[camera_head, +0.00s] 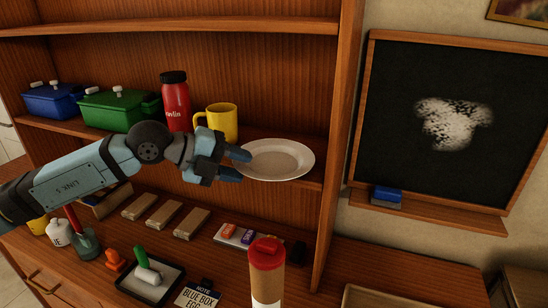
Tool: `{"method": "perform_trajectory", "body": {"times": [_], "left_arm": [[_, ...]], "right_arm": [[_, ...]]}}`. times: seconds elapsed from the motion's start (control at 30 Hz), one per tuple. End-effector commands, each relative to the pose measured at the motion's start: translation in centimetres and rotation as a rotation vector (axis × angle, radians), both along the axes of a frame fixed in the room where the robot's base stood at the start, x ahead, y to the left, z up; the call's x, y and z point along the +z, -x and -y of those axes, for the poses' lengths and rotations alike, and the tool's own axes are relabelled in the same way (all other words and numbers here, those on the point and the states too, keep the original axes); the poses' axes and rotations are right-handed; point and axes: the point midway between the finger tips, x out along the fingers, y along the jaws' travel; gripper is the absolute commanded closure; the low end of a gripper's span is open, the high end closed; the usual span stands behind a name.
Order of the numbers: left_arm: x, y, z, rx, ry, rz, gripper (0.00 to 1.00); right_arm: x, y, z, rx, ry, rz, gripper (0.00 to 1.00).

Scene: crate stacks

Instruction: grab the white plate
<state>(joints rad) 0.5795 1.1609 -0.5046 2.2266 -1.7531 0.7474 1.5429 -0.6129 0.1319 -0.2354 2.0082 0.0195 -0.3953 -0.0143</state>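The white plate (278,160) is round and lies at the right end of the middle shelf, close to the shelf's front edge. My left gripper (238,165) reaches in from the left at the plate's left rim. Its two blue-grey fingertips are apart, one above the other in the picture, with the rim at the gap between them. I cannot tell whether either finger touches the plate. My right gripper is not in view.
A yellow mug (222,120) stands just behind my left gripper, beside a red bottle (176,104). Green (112,110) and blue (50,101) pots stand further left. The shelf's right side panel (340,120) is close to the plate.

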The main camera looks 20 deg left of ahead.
Motion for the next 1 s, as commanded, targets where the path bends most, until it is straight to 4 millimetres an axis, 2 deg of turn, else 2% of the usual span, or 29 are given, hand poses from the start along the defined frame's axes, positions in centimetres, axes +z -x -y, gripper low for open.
{"method": "perform_trajectory", "body": {"times": [0.27,0.4,0.43,0.8,0.87,1.0], "left_arm": [[-0.2,-0.2,0.2,0.0,-0.001,-0.001,0.63],[-0.2,-0.2,0.2,0.0,-0.001,-0.001,0.95],[-0.2,-0.2,0.2,0.0,-0.001,-0.001,1.0],[0.1,-0.1,0.2,0.0,-0.001,0.0,1.0],[0.6,-0.2,0.2,-0.001,-0.002,0.001,1.0],[3.2,-0.2,0.2,-0.001,0.0,0.006,1.0]], "right_arm": [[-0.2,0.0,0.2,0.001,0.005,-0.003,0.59],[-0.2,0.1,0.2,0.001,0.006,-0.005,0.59],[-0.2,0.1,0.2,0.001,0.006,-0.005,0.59],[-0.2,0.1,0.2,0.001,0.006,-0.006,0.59],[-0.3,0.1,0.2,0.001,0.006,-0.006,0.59],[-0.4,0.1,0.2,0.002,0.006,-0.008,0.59]]}}
